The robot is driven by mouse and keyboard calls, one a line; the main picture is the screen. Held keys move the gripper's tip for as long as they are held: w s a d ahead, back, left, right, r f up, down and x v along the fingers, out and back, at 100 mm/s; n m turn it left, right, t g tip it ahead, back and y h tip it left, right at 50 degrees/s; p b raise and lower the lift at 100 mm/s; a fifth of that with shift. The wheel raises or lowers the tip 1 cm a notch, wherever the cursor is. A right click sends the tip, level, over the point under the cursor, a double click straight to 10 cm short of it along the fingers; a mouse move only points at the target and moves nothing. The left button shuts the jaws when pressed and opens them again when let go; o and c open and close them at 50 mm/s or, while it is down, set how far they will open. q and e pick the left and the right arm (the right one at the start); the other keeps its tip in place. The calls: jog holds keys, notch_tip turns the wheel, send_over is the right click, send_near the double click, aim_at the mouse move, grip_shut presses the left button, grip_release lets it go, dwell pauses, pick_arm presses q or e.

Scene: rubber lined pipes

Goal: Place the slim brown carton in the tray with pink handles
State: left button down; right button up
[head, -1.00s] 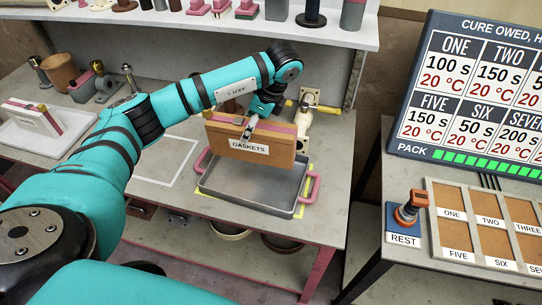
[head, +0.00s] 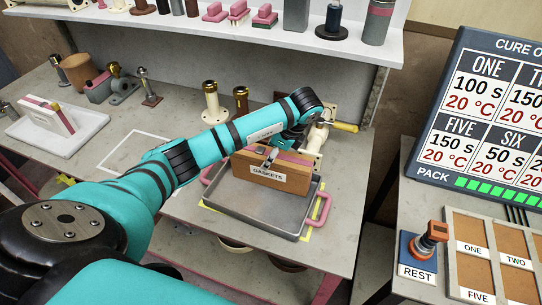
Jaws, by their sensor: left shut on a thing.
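The slim brown carton (head: 292,183), labelled GASKETS, stands upright within the outline of the grey tray with pink handles (head: 262,226). Its lower edge is at or just above the tray floor; I cannot tell if it touches. My left gripper (head: 270,158) is shut on the carton's top edge, reaching over from behind it. A pink handle (head: 321,210) shows at the tray's right. My right gripper is not in view.
A white tray (head: 84,137) with a white and pink carton (head: 50,116) stands at the left. An empty white-outlined area (head: 135,152) is left of my arm. Pipe fittings (head: 318,136) stand close behind the tray. A shelf (head: 300,40) runs above. The REST stand (head: 418,255) is at right.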

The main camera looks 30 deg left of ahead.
pick_arm(q)
jog(key=c, duration=0.8)
grip_release()
jog(key=shift+o, duration=1.7)
jog(key=shift+d+r, duration=0.15)
jog(key=shift+r, duration=0.25)
jog(key=p+v, duration=0.2)
jog(key=v, duration=0.8)
jog(key=shift+d+r, duration=0.1)
jog(key=shift+r, duration=0.15)
jog(key=shift+d+r, duration=0.15)
jog(key=shift+r, duration=0.15)
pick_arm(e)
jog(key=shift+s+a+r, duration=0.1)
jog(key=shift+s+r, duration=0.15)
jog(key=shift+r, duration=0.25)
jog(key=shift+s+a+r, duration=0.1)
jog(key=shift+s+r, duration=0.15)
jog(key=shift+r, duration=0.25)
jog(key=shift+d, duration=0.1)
